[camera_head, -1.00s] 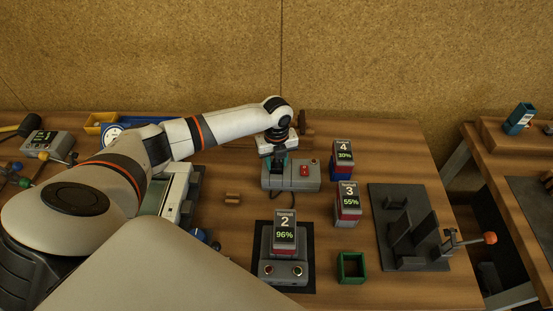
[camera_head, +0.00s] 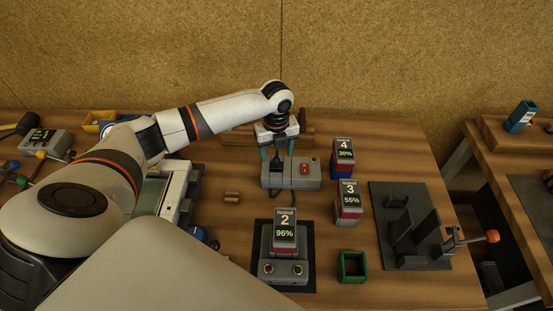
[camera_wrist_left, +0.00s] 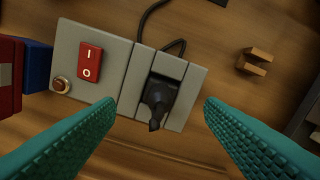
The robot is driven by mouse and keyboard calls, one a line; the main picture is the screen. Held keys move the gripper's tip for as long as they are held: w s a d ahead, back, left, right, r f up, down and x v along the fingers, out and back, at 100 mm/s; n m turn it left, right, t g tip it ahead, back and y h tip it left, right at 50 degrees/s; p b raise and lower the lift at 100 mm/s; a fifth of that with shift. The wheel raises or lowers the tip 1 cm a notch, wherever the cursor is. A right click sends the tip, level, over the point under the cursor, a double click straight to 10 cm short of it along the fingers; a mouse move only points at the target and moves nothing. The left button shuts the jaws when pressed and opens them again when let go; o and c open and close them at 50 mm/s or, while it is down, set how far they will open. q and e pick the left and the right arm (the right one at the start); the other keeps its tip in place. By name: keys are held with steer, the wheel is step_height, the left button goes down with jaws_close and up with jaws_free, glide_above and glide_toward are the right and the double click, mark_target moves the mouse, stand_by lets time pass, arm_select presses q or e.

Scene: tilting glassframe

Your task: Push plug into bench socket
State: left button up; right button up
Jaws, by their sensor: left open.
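The bench socket is a grey box (camera_head: 303,178) with a red rocker switch (camera_wrist_left: 89,64), standing mid-table. The black plug (camera_wrist_left: 158,95) sits at the dark socket opening, and its black cord loops out behind the box in the left wrist view. How deep the plug sits cannot be told. In the head view the plug (camera_head: 279,164) shows at the box's left part. My left gripper (camera_head: 279,152) is open above the socket. Its teal fingers in the left wrist view (camera_wrist_left: 160,112) stand apart on either side of the plug, not touching it. My right gripper is not in view.
Battery blocks 4 (camera_head: 343,160) and 3 (camera_head: 348,205) stand right of the socket box. Block 2 (camera_head: 284,235) sits in a charger in front. A green open box (camera_head: 352,267) and a dark fixture (camera_head: 410,230) lie farther right. A small wooden piece (camera_head: 232,197) lies left.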

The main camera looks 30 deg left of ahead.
mark_target(276, 159)
arm_select(q)
step_height(276, 159, up, 8)
steer(key=b, duration=0.1)
steer(key=shift+f, duration=0.15)
stand_by(0.5)
